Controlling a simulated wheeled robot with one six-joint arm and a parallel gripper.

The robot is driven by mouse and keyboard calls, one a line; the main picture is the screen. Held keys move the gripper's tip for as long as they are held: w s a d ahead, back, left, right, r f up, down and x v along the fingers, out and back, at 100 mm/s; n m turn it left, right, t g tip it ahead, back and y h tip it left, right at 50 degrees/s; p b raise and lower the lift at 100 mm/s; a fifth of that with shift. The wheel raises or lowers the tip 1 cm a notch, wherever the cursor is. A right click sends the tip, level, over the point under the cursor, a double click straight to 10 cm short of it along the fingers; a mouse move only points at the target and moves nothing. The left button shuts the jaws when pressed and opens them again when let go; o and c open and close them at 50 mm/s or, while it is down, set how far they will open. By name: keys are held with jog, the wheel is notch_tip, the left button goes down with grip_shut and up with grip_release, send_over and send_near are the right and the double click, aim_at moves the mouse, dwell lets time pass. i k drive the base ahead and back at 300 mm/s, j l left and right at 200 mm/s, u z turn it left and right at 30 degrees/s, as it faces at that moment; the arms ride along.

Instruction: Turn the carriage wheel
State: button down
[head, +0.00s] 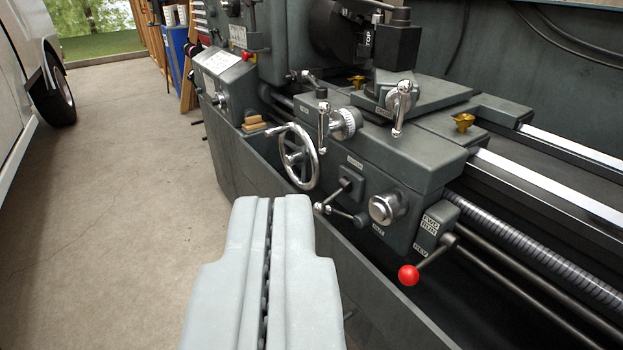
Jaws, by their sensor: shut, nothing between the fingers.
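The carriage wheel (313,172) is a chrome spoked handwheel on the front of the dark grey lathe carriage (400,160), near the middle of the head view. Its rim and spokes show clearly. My gripper (272,200) is light grey and points forward from the bottom of the view. Its two fingers are shut against each other with only a thin dark seam between them. They hold nothing. The fingertips appear below and to the left of the wheel in the picture, apart from it.
A red-knobbed lever (408,275) and a silver knob (384,209) stick out of the carriage front right of my gripper. The lathe's chip tray edge (262,165) runs below the wheel. Concrete floor (130,200) is clear at left, beside a white vehicle (20,90).

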aim_at(309, 153)
jog(key=k, duration=0.1)
jog(key=i+j, duration=0.65)
jog(key=i, duration=0.15)
jog(key=i+j, duration=0.65)
jog(key=i, duration=0.2)
jog(key=i+j, duration=0.65)
jog(key=i, duration=0.15)
